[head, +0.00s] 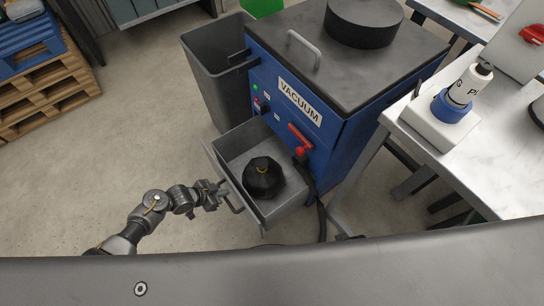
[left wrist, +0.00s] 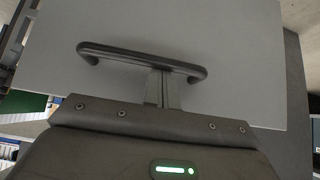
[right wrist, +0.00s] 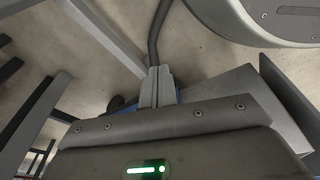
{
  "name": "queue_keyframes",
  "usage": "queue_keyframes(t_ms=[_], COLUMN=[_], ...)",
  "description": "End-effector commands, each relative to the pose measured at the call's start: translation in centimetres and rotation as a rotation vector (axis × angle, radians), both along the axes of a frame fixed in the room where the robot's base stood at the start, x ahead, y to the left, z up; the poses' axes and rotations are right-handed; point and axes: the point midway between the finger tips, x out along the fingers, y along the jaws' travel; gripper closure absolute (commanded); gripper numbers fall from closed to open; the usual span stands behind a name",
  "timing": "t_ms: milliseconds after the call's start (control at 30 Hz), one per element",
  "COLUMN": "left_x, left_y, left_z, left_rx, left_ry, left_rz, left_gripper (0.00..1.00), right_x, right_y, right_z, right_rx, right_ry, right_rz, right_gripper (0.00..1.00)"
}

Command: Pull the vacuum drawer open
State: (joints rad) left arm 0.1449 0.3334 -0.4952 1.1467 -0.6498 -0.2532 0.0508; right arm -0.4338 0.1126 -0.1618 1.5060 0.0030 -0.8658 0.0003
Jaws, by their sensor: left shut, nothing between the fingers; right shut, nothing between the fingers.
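The grey vacuum drawer (head: 228,157) stands pulled out from the blue vacuum cabinet (head: 272,92). A black tied bag (head: 264,178) with a yellow tie lies inside it. My left gripper (head: 220,189) is at the drawer's front, close to the bar handle (head: 234,201). In the left wrist view its shut fingers (left wrist: 161,76) point at the dark handle (left wrist: 140,54), with the tips at or just short of the bar; I cannot tell if they touch. My right gripper (right wrist: 156,72) is shut and empty in the right wrist view; the head view does not show it.
A grey bin (head: 215,75) stands left of the cabinet. A metal table (head: 490,150) with a white and blue device (head: 455,97) is at the right. Pallets (head: 45,95) stand at the far left. The floor left of the drawer is clear.

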Motion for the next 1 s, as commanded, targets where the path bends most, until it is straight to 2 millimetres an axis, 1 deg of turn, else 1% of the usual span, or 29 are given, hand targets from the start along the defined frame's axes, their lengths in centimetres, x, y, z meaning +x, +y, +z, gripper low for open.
queue_keyframes(t_ms=[567, 733, 800, 1000], left_x=[-0.1, -0.1, -0.1, -0.5], left_y=[0.1, 0.3, 0.4, 1.3], left_z=[0.0, 0.3, 0.6, 1.9], left_rx=[0.000, 0.000, 0.000, 0.000], left_ry=[0.000, -0.001, -0.001, -0.001], left_rz=[0.001, 0.002, 0.002, 0.001], left_gripper=[1.00, 1.00, 1.00, 1.00], right_x=[0.0, 0.0, -1.0, -3.5], right_y=[0.0, 0.0, -0.5, -1.9], right_z=[0.0, 0.2, -0.9, -3.4], right_rx=[0.000, 0.001, -0.008, -0.023], right_ry=[0.000, -0.004, 0.013, 0.034], right_rz=[0.000, 0.000, 0.005, 0.011], right_gripper=[1.00, 1.00, 1.00, 1.00])
